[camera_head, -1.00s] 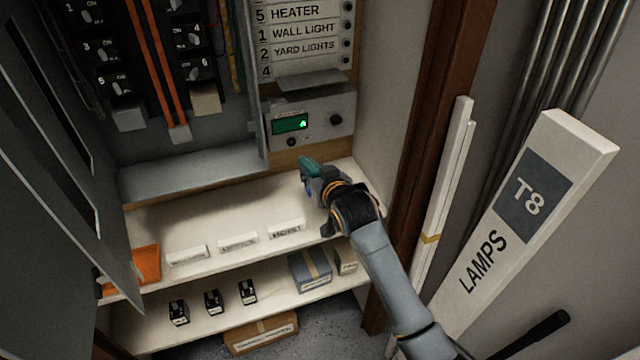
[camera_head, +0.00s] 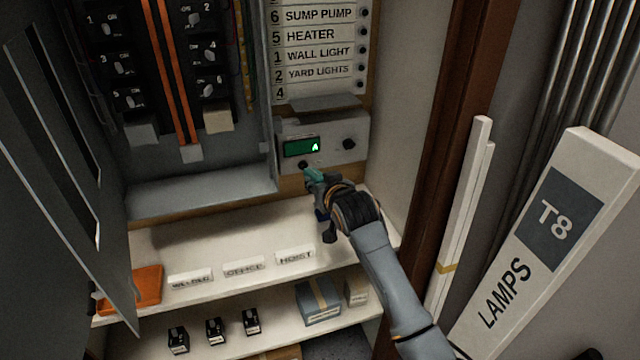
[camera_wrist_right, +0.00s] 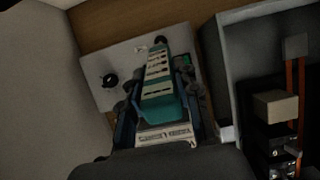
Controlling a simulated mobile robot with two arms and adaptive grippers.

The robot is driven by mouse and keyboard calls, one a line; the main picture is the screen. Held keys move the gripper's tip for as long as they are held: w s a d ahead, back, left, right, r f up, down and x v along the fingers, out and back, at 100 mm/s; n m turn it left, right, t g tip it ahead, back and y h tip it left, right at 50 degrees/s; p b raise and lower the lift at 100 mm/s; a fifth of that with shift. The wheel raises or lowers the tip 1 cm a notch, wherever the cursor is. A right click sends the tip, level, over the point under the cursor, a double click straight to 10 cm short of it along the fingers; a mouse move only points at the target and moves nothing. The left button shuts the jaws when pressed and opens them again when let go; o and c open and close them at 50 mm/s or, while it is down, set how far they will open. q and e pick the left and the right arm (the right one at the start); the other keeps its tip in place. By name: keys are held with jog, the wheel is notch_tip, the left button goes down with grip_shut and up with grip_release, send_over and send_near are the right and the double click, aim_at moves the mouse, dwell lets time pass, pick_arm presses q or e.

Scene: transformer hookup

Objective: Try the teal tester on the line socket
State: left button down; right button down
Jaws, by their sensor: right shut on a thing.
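My right gripper (camera_head: 324,190) is shut on the teal tester (camera_head: 314,176) in front of the grey meter panel (camera_head: 327,159). In the right wrist view the teal tester (camera_wrist_right: 160,88) points away from me, between the dark fingers, towards the panel (camera_wrist_right: 103,92). The panel has a lit green display (camera_head: 302,147), a dark knob (camera_head: 348,144) and a small round dark socket (camera_head: 303,164) below the display. The tester's tip is close under this socket in the head view; I cannot tell if they touch. I cannot read a line label. My left gripper is out of view.
Below is a white shelf (camera_head: 205,242) with label blocks and an orange tray (camera_head: 137,287). A grey ledge (camera_head: 200,190) and breakers stand left, with an open metal door (camera_head: 62,170). A wooden post (camera_head: 447,130) and a LAMPS box (camera_head: 545,235) stand right.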

jog(key=shift+w+a, duration=0.15)
jog(key=shift+w, duration=0.35)
dwell(0.7)
dwell(1.7)
